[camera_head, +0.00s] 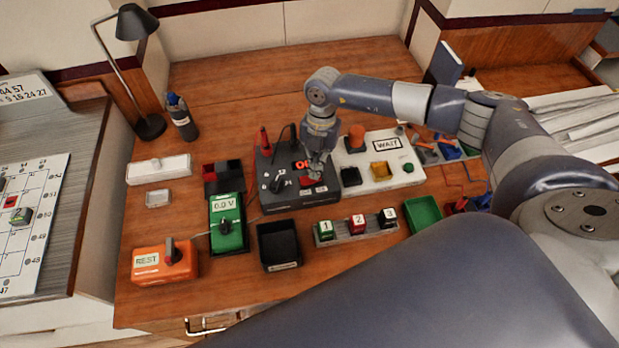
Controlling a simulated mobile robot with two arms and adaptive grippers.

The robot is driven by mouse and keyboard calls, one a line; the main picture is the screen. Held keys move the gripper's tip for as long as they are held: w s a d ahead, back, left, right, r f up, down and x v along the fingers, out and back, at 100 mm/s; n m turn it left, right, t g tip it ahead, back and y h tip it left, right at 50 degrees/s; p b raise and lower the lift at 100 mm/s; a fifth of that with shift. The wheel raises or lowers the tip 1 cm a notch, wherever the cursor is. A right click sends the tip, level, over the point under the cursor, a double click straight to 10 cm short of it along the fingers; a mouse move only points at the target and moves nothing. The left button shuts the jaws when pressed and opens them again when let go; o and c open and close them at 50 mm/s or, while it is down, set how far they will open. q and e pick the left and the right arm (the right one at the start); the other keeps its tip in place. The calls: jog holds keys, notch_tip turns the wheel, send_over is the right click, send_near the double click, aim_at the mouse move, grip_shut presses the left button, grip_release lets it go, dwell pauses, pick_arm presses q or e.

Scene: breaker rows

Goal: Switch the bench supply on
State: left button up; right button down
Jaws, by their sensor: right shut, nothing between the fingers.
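The bench supply (270,196) is a black box in the middle of the wooden bench. My right gripper (316,177) points down over the right part of the supply, shut and empty. Its fingertips are at or just above the supply's face; I cannot tell whether they touch. My left gripper is not in view.
A white panel (408,174) with a WAIT sign stands right of the supply. A green meter (228,242), a black tray (267,238), numbered blocks (357,224) and an orange REST box (150,273) lie nearer the front. The back of the bench is clear.

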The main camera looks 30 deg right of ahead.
jog(key=shift+f+b, duration=0.6)
jog(key=shift+f, duration=0.35)
jog(key=shift+r, duration=0.1)
jog(key=shift+r+p, duration=2.85)
jog(key=shift+r, duration=0.7)
jog(key=shift+f, duration=0.1)
